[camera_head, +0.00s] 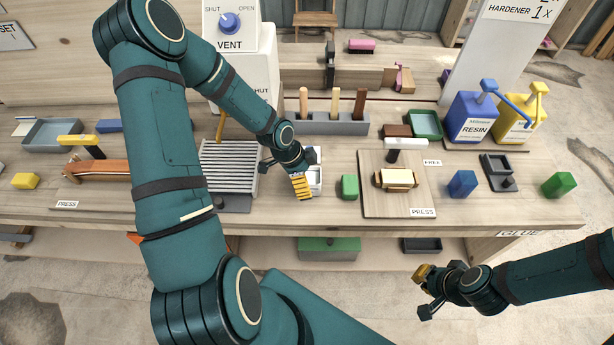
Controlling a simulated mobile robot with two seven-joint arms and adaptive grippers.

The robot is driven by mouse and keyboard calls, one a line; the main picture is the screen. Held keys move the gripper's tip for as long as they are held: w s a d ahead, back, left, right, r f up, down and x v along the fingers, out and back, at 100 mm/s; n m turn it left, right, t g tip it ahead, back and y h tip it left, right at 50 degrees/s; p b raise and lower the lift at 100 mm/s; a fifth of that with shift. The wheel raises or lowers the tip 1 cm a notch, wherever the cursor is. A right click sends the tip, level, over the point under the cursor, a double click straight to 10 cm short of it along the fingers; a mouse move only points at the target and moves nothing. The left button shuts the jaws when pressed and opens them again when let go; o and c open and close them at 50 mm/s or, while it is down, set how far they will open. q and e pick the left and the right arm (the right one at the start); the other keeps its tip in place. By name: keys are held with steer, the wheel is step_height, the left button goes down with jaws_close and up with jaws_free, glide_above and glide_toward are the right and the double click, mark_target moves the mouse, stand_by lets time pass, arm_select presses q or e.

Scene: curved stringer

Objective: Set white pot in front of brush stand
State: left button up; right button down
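The brush stand (345,127) is a long grey block near the back of the bench, with several upright wooden-handled brushes in it. A white, open-topped container (316,181), which may be the white pot, sits in front of the stand. My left gripper (301,187), with yellow finger pads, is over its left part and hides much of it. I cannot tell whether the fingers touch or grip it. My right gripper (423,290) is low at the right, in front of the bench and away from these things; its finger opening is unclear.
A slatted grey rack (228,167) lies left of my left gripper. A green block (349,187) and a wooden press board (384,205) stand to the right. Resin (472,118) and hardener (517,119) dispensers are at the back right. The bench's front edge is mostly clear.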

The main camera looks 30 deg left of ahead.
arm_select(q)
steer(key=shift+r, duration=0.25)
steer(key=p+v, duration=0.3)
steer(key=v, duration=0.9)
steer(key=d+f+n, duration=0.2)
steer(key=d, duration=0.3)
steer(key=d+f+n+h, duration=0.1)
steer(key=d+f+n, duration=0.1)
steer(key=d, duration=0.3)
steer(key=s+d+f+n, duration=0.1)
steer(key=d+f+n, duration=0.1)
steer(key=d, duration=0.3)
steer(key=shift+s+d+f+n, duration=0.15)
steer(key=shift+f+n, duration=0.1)
steer(key=shift+n, duration=0.35)
steer(key=s+d+f+n+y, duration=0.1)
steer(key=s+d+f+n, duration=0.3)
steer(key=s+d+n, duration=0.1)
steer(key=shift+d+f+n, duration=0.25)
steer(key=shift+d+n, duration=0.2)
steer(key=shift+n, duration=0.25)
steer(key=shift+s, duration=0.1)
